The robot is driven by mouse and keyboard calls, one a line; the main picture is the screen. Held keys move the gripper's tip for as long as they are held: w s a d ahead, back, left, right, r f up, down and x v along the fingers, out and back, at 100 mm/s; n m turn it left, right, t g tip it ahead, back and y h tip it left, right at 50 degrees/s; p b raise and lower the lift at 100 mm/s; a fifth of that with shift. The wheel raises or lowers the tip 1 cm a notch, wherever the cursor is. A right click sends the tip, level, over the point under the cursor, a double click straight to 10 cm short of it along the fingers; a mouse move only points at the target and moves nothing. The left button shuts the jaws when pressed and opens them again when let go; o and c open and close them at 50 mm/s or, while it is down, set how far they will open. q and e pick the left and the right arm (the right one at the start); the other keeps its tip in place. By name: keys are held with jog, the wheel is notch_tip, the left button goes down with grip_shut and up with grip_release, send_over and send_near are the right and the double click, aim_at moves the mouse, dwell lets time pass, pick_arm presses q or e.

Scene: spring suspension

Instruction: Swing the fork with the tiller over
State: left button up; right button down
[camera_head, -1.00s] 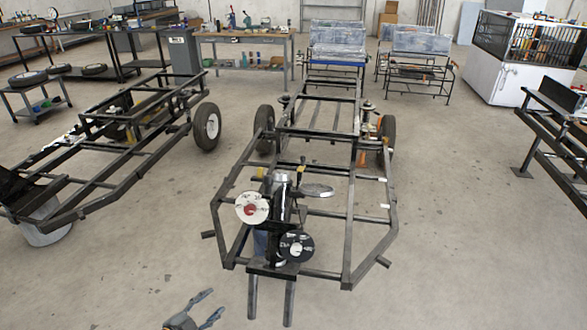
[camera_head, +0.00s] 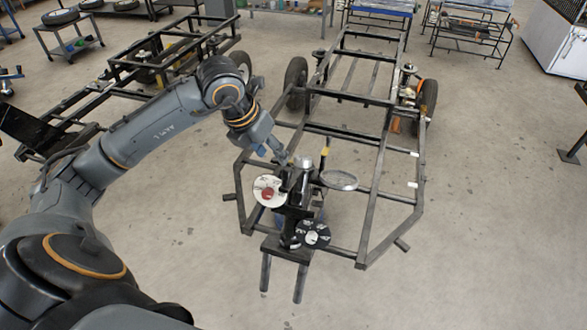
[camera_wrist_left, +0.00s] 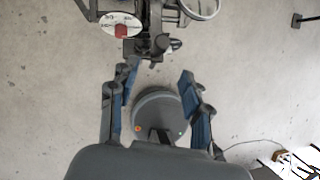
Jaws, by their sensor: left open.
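The fork (camera_head: 299,284), two dark parallel prongs, sticks out toward me from the front of the dark tube frame (camera_head: 376,257). Above it stands a dark upright column (camera_head: 296,205). I cannot clearly tell which part is the tiller. My left gripper (camera_head: 284,153) reaches in from the left, just behind the column's top in the head view; its fingers are small and partly hidden there. In the left wrist view the left gripper (camera_wrist_left: 158,82) is open with nothing between its fingertips. Dark column parts (camera_wrist_left: 150,46) lie just beyond the fingers. My right gripper is not in view.
A white dial with a red centre (camera_head: 268,190), a black-and-white dial (camera_head: 313,235) and a round ring-rimmed plate (camera_head: 340,180) surround the column. A second frame (camera_head: 160,65) stands at the left.

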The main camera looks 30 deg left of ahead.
aim_at(285, 172)
pick_arm(q)
jog(key=p+x, duration=0.2)
jog(key=x, duration=0.9)
jog(key=shift+d+r, duration=0.1)
jog(key=shift+d, duration=0.05)
jog(key=shift+w+f+p, duration=0.25)
jog(key=shift+f+p, duration=0.05)
jog(key=shift+f, duration=0.1)
jog(key=shift+c, duration=0.2)
grip_shut()
